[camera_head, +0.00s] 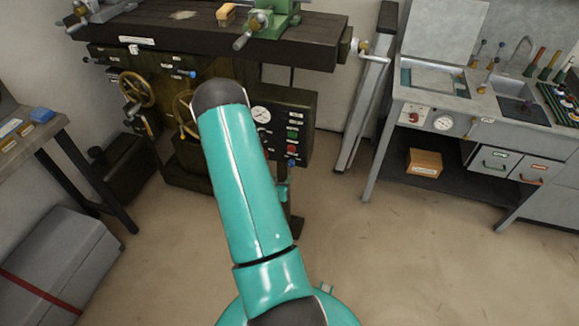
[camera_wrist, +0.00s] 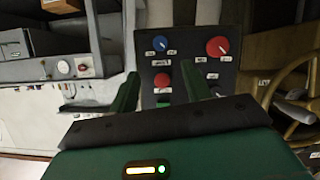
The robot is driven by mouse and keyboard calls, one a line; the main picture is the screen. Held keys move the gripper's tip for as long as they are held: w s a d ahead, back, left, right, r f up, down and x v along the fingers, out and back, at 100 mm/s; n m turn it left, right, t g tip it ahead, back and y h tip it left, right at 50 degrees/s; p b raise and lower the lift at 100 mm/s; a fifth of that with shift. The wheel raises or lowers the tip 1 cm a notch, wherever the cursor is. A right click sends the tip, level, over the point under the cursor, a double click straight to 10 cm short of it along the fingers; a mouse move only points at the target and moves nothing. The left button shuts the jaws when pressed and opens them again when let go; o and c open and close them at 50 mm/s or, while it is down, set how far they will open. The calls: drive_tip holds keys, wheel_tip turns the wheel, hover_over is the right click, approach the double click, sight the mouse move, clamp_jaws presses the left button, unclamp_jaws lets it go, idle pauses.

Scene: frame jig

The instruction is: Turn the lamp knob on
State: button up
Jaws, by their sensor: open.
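A dark control panel (camera_wrist: 178,62) fills the upper middle of the wrist view, with a blue knob (camera_wrist: 159,43), a larger red knob (camera_wrist: 217,46) and a smaller red knob (camera_wrist: 162,80). Their small white labels are too blurred to read, so I cannot tell which is the lamp knob. My gripper (camera_wrist: 160,70) is open, its two green fingers apart in front of the panel. The smaller red knob shows between the fingers; contact is not visible. In the head view the panel (camera_head: 300,104) stands under the dark bench, partly hidden by my arm.
Handwheels (camera_head: 137,89) sit left of my arm in the head view. A grey sink bench (camera_head: 440,98) stands at the right. A grey case (camera_head: 55,262) lies at the left. The floor (camera_head: 420,255) at lower right is clear.

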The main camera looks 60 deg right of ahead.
sight(290, 165)
drive_tip(key=x, duration=1.2)
drive_tip(key=c, duration=1)
